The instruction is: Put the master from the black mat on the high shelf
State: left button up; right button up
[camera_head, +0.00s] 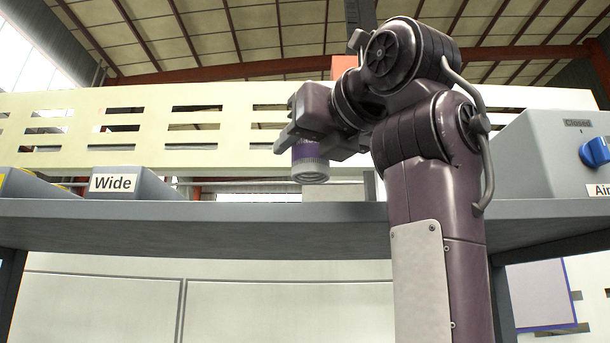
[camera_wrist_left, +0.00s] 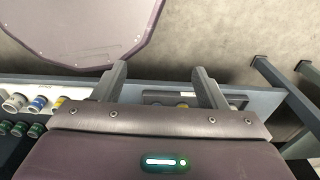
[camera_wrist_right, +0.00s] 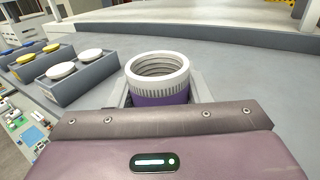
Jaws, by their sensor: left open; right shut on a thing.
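The master, a purple cylinder with a ribbed white ring (camera_head: 309,168), is held by my right gripper (camera_head: 306,145) in the head view. It hangs with the white ring down, over the grey high shelf (camera_head: 240,211); I cannot tell its exact clearance. In the right wrist view the master (camera_wrist_right: 158,80) shows its open, threaded white end between the fingers. My left gripper (camera_wrist_left: 162,90) is open and empty in the left wrist view, over a lower bench area. I cannot make out the black mat with certainty.
On the shelf's left stands a grey tray labelled "Wide" (camera_head: 130,182); in the right wrist view a grey tray (camera_wrist_right: 75,80) holds white discs. A grey box with a blue knob (camera_head: 560,150) stands at right. Shelf surface right of the master (camera_wrist_right: 260,75) is clear.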

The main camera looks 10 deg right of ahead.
aim_at(305, 171)
jog(key=f, duration=0.2)
jog(key=shift+s+f, duration=0.25)
jog(key=shift+f, duration=0.35)
pick_arm(q)
jog(key=shift+w, duration=0.65)
pick_arm(e)
jog(key=shift+w+f, duration=0.2)
jog(key=shift+s, duration=0.1)
jog(key=shift+f, duration=0.2)
pick_arm(q)
jog(key=shift+s+f, duration=0.1)
pick_arm(e)
jog(key=o, duration=1.2)
jog(key=shift+o, duration=0.2)
jog(key=shift+r, duration=0.15)
